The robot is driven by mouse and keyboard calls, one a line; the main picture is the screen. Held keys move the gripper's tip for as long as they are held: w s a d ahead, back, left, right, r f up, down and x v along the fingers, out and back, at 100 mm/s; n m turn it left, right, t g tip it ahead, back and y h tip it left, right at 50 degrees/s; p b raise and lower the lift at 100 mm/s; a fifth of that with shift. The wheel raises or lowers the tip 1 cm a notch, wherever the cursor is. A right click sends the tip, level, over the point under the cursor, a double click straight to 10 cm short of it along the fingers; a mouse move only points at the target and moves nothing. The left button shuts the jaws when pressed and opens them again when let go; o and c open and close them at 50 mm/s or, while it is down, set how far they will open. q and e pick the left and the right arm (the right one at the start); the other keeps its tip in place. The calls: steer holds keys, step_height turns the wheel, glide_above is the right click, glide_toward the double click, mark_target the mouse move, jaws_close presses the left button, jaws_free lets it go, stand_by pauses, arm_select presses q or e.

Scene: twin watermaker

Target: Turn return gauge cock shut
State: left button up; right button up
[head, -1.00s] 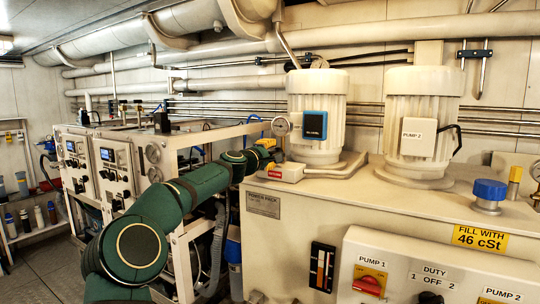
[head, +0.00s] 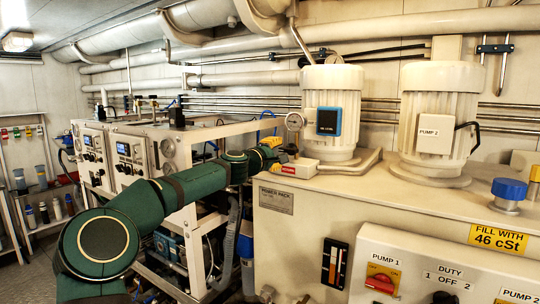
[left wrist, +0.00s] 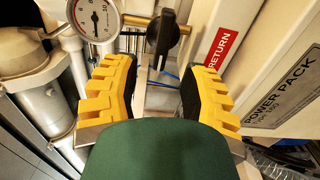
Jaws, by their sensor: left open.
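My left gripper (left wrist: 157,85) has yellow fingers spread wide with nothing between the pads. The cock itself is not clear there. My right gripper is not in view.
The power pack tank (head: 330,190) with its pump motors stands right of my left gripper. A white-framed machine (head: 160,150) stands behind my left arm. In the left wrist view, a pale cylinder (left wrist: 35,95) and pipes lie close to the left finger.

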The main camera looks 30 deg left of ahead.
arm_select(q)
steer(key=shift+s+r, duration=0.15)
steer(key=shift+s, duration=1.6)
steer(key=shift+d, duration=0.1)
